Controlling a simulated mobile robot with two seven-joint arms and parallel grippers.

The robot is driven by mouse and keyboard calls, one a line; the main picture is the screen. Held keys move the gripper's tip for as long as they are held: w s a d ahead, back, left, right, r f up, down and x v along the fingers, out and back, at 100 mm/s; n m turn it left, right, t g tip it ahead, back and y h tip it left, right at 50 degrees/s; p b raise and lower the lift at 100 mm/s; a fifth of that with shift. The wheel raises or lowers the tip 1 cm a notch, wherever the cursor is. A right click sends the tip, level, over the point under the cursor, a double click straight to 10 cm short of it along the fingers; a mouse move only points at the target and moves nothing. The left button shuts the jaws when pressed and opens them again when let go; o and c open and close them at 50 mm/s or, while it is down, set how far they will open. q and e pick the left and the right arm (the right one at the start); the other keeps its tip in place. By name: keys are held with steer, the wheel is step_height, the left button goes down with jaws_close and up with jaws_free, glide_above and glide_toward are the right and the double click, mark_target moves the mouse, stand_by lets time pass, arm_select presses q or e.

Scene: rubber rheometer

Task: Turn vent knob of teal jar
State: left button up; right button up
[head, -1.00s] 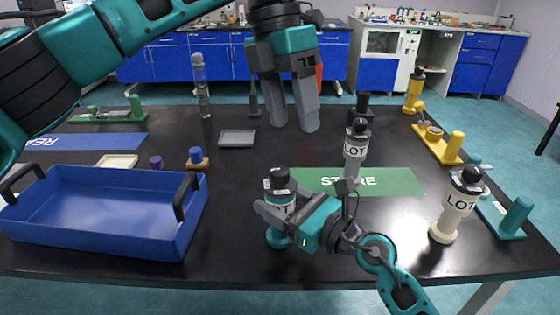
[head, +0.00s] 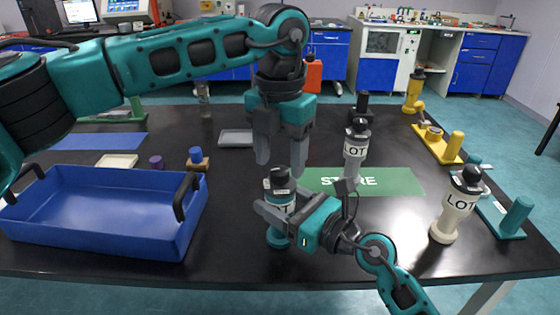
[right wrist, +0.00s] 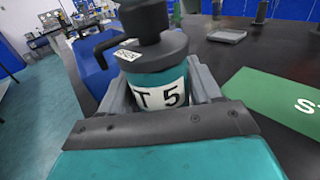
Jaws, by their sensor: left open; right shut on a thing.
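The teal jar (head: 279,238) stands upright on the black table, with a white label and a dark grey top (head: 279,178). My right gripper (head: 272,216) is shut around its body.
A blue tray (head: 95,232) stands to the left. A grey LOT jar (head: 354,165) stands behind right on the table, and a cream LOT jar (head: 455,210) at the right. A green STORE mat (head: 400,182) lies behind my right gripper.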

mark_target(280, 169)
arm_select(q)
steer(key=shift+f, duration=0.85)
steer(key=shift+c, duration=0.2)
steer(key=c, duration=1)
steer(key=shift+m, duration=0.8)
steer(key=o, duration=1)
steer(key=shift+o, duration=0.2)
step_height(280, 169, up, 12)
